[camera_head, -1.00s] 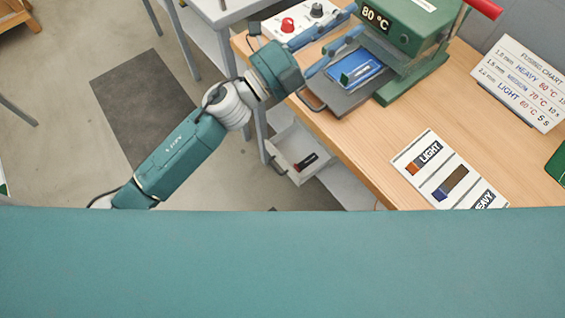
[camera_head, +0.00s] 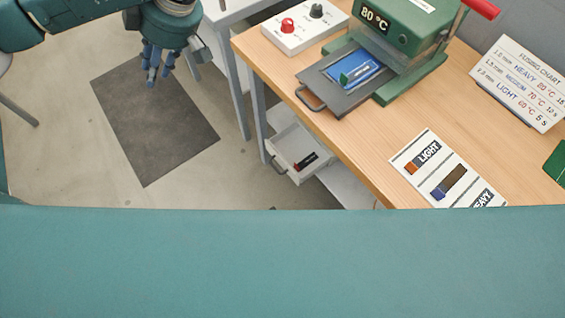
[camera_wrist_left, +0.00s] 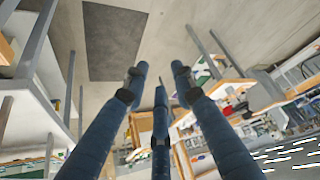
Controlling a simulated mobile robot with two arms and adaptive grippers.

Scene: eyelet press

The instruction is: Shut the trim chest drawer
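The trim chest drawer (camera_head: 297,153) stands open under the left end of the wooden bench. It is a light grey drawer with a dark handle (camera_head: 278,166) on its front, and a small dark and red item (camera_head: 305,161) lies inside. My left gripper (camera_head: 152,78) is to the left of the drawer, above the dark floor mat, apart from everything. Its blue fingers are spread and empty, as the left wrist view (camera_wrist_left: 158,85) also shows. My right gripper is not in view.
The wooden bench (camera_head: 390,145) bears a green press (camera_head: 410,35) with a tray (camera_head: 345,85) out in front, a control box (camera_head: 303,25) and sample cards. A dark mat (camera_head: 155,125) lies on clear floor left of the drawer. A grey table leg (camera_head: 237,90) stands between.

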